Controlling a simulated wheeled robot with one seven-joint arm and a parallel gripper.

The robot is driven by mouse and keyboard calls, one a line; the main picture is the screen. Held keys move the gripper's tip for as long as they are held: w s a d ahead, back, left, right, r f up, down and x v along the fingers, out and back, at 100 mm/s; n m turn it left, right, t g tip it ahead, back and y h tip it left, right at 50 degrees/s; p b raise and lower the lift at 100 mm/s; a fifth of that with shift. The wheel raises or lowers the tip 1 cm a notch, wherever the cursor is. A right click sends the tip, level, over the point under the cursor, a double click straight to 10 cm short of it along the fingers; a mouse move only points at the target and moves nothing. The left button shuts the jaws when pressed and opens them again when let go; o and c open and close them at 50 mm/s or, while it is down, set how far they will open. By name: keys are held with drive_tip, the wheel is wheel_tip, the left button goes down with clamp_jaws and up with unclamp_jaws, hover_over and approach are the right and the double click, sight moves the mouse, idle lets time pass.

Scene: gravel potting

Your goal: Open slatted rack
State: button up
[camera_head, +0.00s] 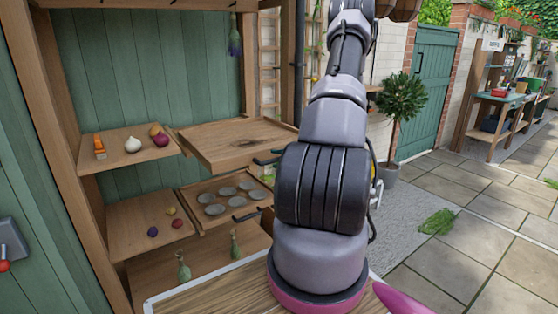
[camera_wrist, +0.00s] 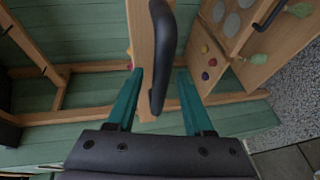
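A wooden cabinet holds an upper pull-out (camera_head: 236,146), which stands out past the shelf beside it. Its top looks like plain board with a dark mark, and I cannot make out slats. A lower pull-out (camera_head: 208,222) with several grey discs also stands out. In the wrist view, a black bar handle (camera_wrist: 162,70) on a wooden front (camera_wrist: 143,40) lies between the teal fingers of my gripper (camera_wrist: 160,74). The fingers are apart, with gaps to the handle on both sides. In the head view my arm hides most of the gripper; a teal fingertip shows at the upper pull-out's front.
The upper left shelf (camera_head: 110,163) holds an orange-topped item, a white bulb and purple-red vegetables. A wooden top (camera_head: 225,292) lies in front.

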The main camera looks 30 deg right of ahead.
drive_tip(key=v, duration=1)
drive_tip(key=shift+s+d, duration=0.2)
drive_tip(key=shift+s, duration=0.15)
drive_tip(key=a+r+n+g+y, duration=0.2)
drive_tip(key=a+r+n+g, duration=0.4)
drive_tip(key=a+n, duration=0.45)
drive_tip(key=a+r+n+g+y, duration=0.2)
drive_tip(key=a+r+n+g, duration=0.2)
drive_tip(key=a+r+n, duration=0.7)
drive_tip(key=s+a+r+n+t+h, duration=0.1)
drive_tip(key=s+a+r+n+h, duration=0.2)
drive_tip(key=n, duration=0.9)
drive_tip(key=s+a+r+n+t+h, duration=0.1)
drive_tip(key=s+a+r+n+h, duration=0.3)
drive_tip(key=s+r+n, duration=0.3)
wheel_tip(320, 180, up, 3)
drive_tip(key=n+h, duration=0.1)
drive_tip(key=n, duration=0.4)
drive_tip(key=shift+a+f+t+h, duration=0.25)
drive_tip(key=shift+t+h, duration=0.05)
drive_tip(key=shift+t, duration=0.1)
